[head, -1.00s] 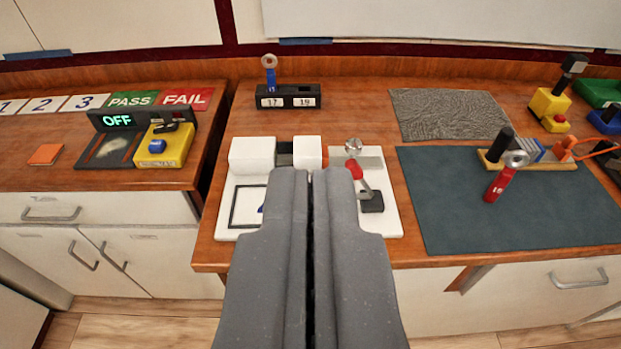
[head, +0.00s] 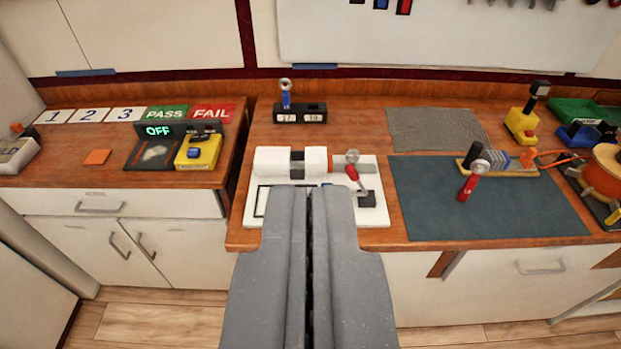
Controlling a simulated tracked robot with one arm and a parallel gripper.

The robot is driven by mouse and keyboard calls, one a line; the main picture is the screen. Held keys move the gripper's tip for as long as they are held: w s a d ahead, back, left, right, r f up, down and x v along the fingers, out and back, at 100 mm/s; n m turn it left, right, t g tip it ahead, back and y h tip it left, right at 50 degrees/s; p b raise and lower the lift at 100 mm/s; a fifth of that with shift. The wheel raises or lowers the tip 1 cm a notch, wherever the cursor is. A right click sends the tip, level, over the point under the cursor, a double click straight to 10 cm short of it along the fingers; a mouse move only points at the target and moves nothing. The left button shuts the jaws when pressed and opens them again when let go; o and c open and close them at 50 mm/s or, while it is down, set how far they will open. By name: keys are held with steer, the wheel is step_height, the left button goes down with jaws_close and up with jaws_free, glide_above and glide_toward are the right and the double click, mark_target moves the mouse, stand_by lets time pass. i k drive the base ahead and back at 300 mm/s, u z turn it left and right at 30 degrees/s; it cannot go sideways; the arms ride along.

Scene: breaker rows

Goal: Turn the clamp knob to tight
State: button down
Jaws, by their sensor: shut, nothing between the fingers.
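A white fixture (head: 376,228) stands on the middle bench, with white rounded blocks (head: 272,162) and a dark gap between them. At its right are an orange collar, a grey block, and a red handle (head: 356,178) with a round silver end (head: 352,156), beside a black block (head: 367,199). I cannot tell which of these parts is the clamp knob, or how it is set. My gripper (head: 317,192) is shut and empty. Its tips appear in front of the fixture and hide part of its front; I see no contact with the handle.
A black holder (head: 300,117) with a blue tool stands behind the fixture. To the right lie a dark mat (head: 490,212) and a wooden bar with a red-handled tool (head: 468,187). An orange spool (head: 600,174) is at far right. A yellow device (head: 199,152) sits on the left bench.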

mark_target(352, 155)
steer(key=k, duration=0.6)
steer(key=z, duration=0.5)
steer(key=i, duration=1.7)
steer(key=u, duration=0.5)
